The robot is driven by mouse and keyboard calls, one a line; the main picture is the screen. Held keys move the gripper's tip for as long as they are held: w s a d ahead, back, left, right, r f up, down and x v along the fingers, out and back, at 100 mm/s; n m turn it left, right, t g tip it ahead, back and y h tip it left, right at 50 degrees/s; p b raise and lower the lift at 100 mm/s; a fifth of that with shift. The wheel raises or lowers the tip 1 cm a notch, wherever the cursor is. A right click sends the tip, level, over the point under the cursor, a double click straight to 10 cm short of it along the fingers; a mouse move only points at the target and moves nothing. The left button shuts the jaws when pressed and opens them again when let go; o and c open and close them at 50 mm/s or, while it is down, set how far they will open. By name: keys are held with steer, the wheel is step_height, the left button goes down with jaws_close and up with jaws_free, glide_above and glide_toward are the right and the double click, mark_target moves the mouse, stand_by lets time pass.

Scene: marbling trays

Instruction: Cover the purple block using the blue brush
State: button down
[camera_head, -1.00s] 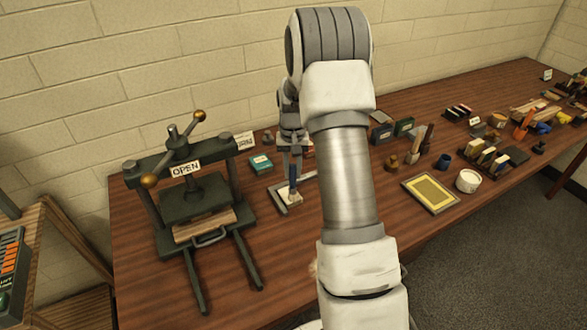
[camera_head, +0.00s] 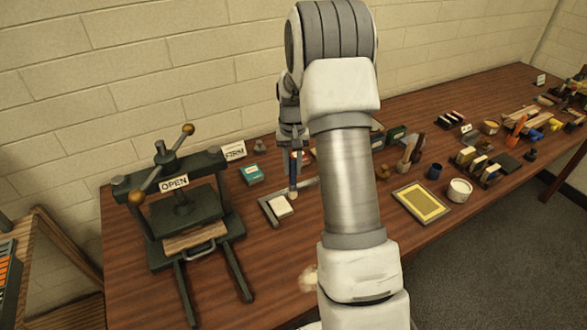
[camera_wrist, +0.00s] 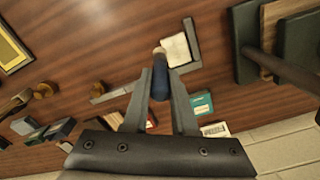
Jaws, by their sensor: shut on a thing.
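My gripper (camera_head: 292,158) is shut on the blue brush (camera_head: 293,180), which points down. In the wrist view my gripper's fingers (camera_wrist: 159,90) close around the blue handle (camera_wrist: 160,84). The brush tip is at the edge of a pale, whitish block (camera_head: 281,207); I cannot tell whether they touch. That block sits in a grey L-shaped corner guide (camera_head: 268,214) and also shows in the wrist view (camera_wrist: 178,48). I see no clearly purple face on any block.
A dark press (camera_head: 185,205) with an OPEN sign (camera_head: 174,183) stands left of the guide. A teal box (camera_head: 251,174) lies behind it. A framed yellow screen (camera_head: 423,202), a white cup (camera_head: 459,190) and several tools are on the right. Front table is fairly clear.

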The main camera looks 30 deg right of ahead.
mark_target(293, 161)
steer(key=shift+r+p, duration=0.8)
steer(key=shift+r, duration=0.85)
steer(key=shift+s, duration=0.1)
